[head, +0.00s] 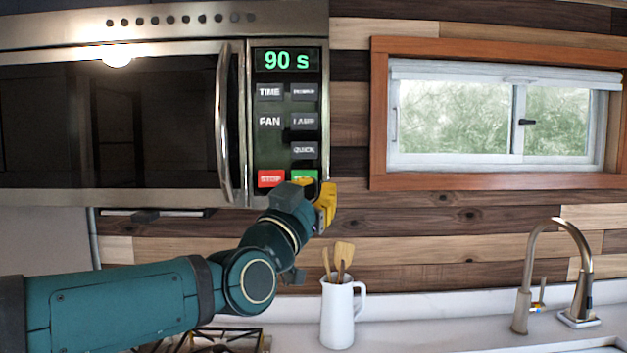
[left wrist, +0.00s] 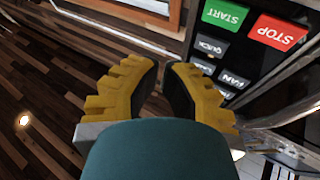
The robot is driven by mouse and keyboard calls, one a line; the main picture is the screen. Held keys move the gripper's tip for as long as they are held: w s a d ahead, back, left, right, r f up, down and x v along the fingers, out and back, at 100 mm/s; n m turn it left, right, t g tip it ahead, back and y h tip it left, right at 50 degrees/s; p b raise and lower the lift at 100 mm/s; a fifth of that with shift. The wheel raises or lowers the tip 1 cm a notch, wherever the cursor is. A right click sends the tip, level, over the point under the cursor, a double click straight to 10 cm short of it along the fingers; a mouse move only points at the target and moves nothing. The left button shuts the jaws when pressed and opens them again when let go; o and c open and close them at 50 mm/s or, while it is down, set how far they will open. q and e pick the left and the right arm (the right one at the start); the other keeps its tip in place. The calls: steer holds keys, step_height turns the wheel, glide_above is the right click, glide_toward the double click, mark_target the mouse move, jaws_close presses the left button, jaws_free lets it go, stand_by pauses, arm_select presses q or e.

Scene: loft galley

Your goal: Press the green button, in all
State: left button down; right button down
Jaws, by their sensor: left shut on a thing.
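The green button (head: 300,174) is at the bottom right of the microwave's control panel, beside the red STOP button (head: 270,178). My left gripper (head: 319,190) is just in front of it and hides its lower part in the head view. In the left wrist view the green button (left wrist: 225,15) reads START and shows uncovered, ahead of the yellow fingers (left wrist: 168,88). I cannot tell whether a fingertip touches it. My right gripper is not in view.
The microwave (head: 130,125) is shut, and its green display (head: 287,60) reads 90 s. Its upright door handle (head: 224,125) stands out left of the panel. Below are a white jug (head: 337,318) with wooden utensils and a tap (head: 525,290).

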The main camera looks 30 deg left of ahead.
arm_select(q)
steer(key=shift+s+a+r, duration=0.15)
steer(key=shift+s+r, duration=0.15)
steer(key=shift+r, duration=0.2)
steer(key=shift+w+a, duration=0.75)
steer(key=shift+w, duration=0.5)
steer(key=shift+w+a, duration=0.75)
steer(key=shift+w, duration=0.55)
steer(key=shift+w+a, duration=0.75)
steer(key=shift+w, duration=0.5)
steer(key=shift+f, duration=0.1)
steer(key=shift+w+a+b, duration=0.2)
steer(key=shift+w+b, duration=0.1)
steer(key=shift+b, duration=0.05)
steer(key=shift+w, duration=0.1)
